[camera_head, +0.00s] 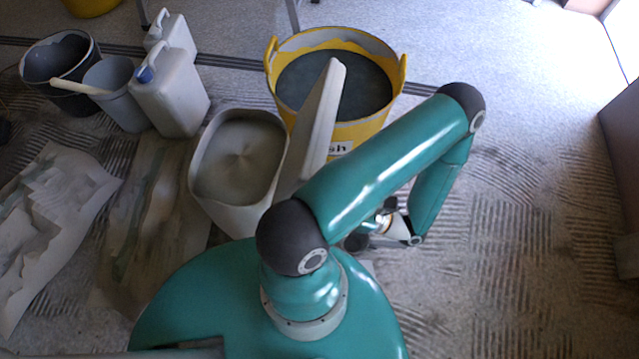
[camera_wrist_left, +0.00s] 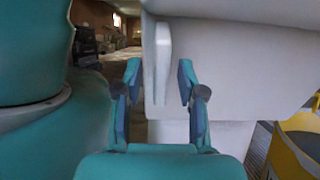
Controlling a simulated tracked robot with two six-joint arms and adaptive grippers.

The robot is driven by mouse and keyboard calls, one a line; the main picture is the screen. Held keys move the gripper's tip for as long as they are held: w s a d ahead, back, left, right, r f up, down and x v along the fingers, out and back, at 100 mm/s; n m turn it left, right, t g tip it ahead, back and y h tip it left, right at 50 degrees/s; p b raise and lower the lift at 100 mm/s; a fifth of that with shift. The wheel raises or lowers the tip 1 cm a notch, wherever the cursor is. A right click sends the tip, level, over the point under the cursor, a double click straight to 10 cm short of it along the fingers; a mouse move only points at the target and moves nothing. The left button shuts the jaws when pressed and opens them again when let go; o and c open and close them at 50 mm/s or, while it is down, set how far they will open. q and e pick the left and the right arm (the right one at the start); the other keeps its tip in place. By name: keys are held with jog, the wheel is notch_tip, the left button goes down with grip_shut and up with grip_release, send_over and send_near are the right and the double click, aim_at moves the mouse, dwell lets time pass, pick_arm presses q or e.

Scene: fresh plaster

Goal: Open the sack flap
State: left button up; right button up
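A pale sack (camera_head: 205,195) stands open-topped left of the yellow bucket, with grey powder inside. A long white flap (camera_head: 322,110) stands up on its right side; my arm hides its lower part. In the left wrist view a large white surface (camera_wrist_left: 235,70) fills the middle, with a narrow upright tab (camera_wrist_left: 163,60) on it. My left gripper (camera_wrist_left: 158,78) is open, its fingers on either side of the tab; I cannot tell whether they touch it. In the head view the left gripper (camera_head: 372,224) is partly hidden under my arm. My right gripper is not seen.
A yellow bucket (camera_head: 370,135) of dark grey contents stands close behind the sack and my arm. Grey jerrycans (camera_head: 170,95) and buckets (camera_head: 110,80) stand at the upper left. Crumpled sheets (camera_head: 50,220) lie left. The floor on the right is mostly clear.

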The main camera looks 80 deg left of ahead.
pick_arm(q)
jog(key=v, duration=0.7)
jog(key=shift+w, duration=0.2)
jog(key=shift+d+f, duration=0.15)
